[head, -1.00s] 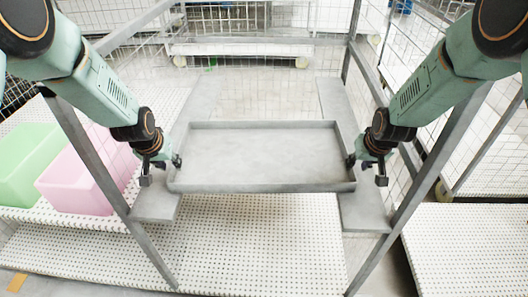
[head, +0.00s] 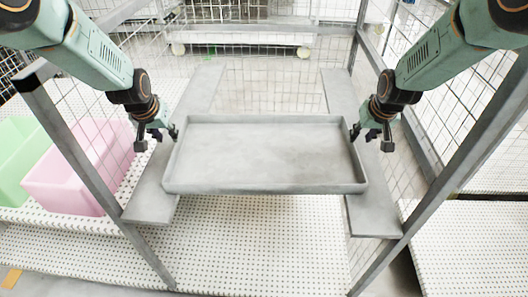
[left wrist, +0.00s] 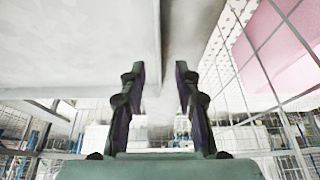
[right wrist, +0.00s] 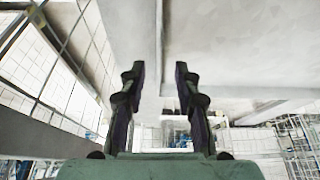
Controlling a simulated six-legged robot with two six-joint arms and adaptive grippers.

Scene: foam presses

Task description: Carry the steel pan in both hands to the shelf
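The grey steel pan (head: 265,155) is a shallow rectangular tray. It lies level across the two grey side ledges of the shelf, the left ledge (head: 150,203) and the right ledge (head: 374,214). My left gripper (head: 158,138) is open just outside the pan's left side. My right gripper (head: 371,138) is open just outside its right side. In the left wrist view the two fingers (left wrist: 161,68) stand apart, with the pan's edge (left wrist: 140,45) beyond the gap. The right wrist view shows fingers (right wrist: 161,68) likewise apart near the pan (right wrist: 215,45). Finger contact cannot be told.
Grey frame posts (head: 95,175) slope on both sides, close to my arms. A pink bin (head: 82,170) and a green bin (head: 18,150) stand at the left on a perforated white surface (head: 250,240). Wire mesh encloses the back and right.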

